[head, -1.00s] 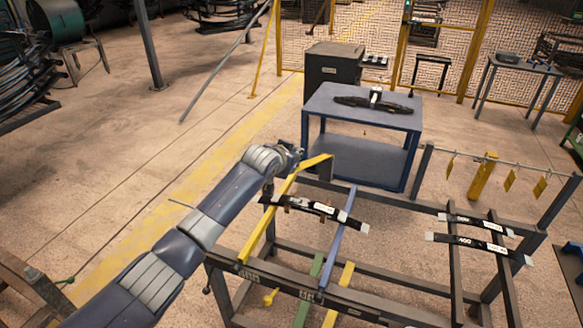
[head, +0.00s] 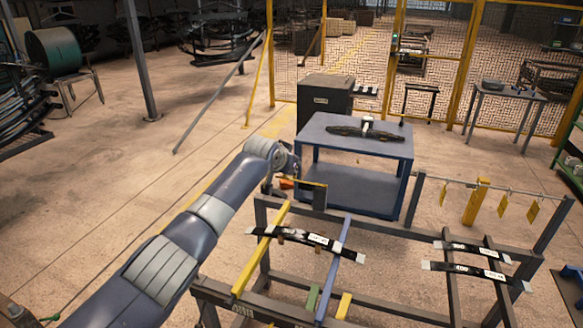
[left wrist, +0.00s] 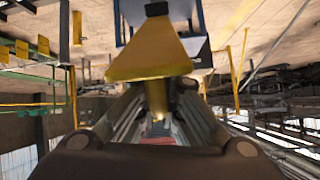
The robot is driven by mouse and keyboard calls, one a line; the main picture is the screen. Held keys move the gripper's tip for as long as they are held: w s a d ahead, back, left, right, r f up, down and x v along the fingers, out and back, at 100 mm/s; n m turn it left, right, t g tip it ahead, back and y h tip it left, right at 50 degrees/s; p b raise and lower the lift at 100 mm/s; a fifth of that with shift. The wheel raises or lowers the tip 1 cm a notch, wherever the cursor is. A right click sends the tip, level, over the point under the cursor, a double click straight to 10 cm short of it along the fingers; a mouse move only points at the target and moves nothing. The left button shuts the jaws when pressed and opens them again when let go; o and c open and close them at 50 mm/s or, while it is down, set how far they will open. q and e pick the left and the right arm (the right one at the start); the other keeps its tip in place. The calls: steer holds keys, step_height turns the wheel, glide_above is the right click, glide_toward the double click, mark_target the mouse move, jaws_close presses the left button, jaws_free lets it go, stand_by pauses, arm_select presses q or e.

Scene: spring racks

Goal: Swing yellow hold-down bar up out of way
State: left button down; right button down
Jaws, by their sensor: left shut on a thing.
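The yellow hold-down bar (head: 313,184) shows as a short, foreshortened strip at the rack's far left corner, above a dark upright. My left gripper (head: 286,182) reaches it from the left and is partly hidden by its own wrist. In the left wrist view, the bar (left wrist: 150,58) is large and close, and a yellow round part sits between the two fingers of my left gripper (left wrist: 158,112). The gripper is shut on the bar. A leaf spring (head: 305,240) with a white label lies across the yellow and blue rails below. My right gripper is not in view.
A blue table (head: 355,147) with a dark spring assembly stands just behind the rack. More labelled springs (head: 470,270) lie on the rack's right side. Yellow tags hang from a rod (head: 460,183) at right.

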arm_select(q)
steer(key=shift+r, duration=0.15)
steer(key=c, duration=1.8)
jaws_free()
steer(key=shift+o, duration=0.2)
steer(key=shift+o, duration=0.4)
steer(key=shift+s+d+r, duration=0.1)
steer(key=shift+s, duration=0.05)
steer(key=v, duration=1.1)
steer(key=shift+s+a, duration=0.25)
steer(key=shift+s, duration=0.1)
